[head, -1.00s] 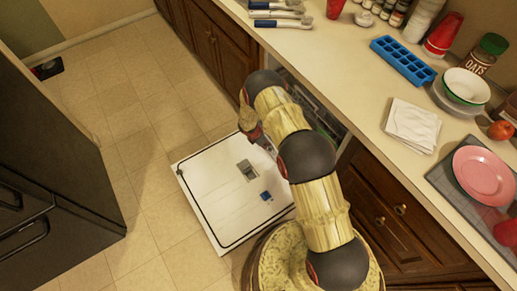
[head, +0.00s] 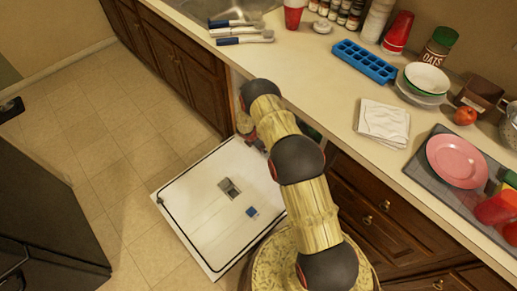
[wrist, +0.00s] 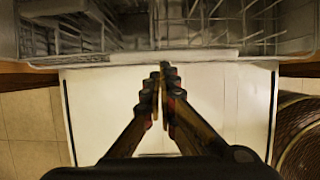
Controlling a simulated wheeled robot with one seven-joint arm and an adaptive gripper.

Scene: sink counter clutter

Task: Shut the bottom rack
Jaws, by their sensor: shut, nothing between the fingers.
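The dishwasher door (head: 195,215) lies open and flat, low over the floor; its white inner face also fills the middle of the wrist view (wrist: 230,95). A grey wire rack (wrist: 255,30) spans the top of the wrist view. My gripper (wrist: 165,70) is shut and empty, its fingertips at or very near the rack's front edge; contact cannot be told. In the head view my gripper (head: 258,143) is low at the dishwasher opening. My arm hides most of the opening and the rack there.
The counter (head: 310,75) above holds an ice tray (head: 363,62), white napkins (head: 383,122), a pink plate (head: 456,161) and other clutter. Drawers (head: 380,205) stand right of the opening. A dark appliance (head: 40,205) is at left, with open floor between.

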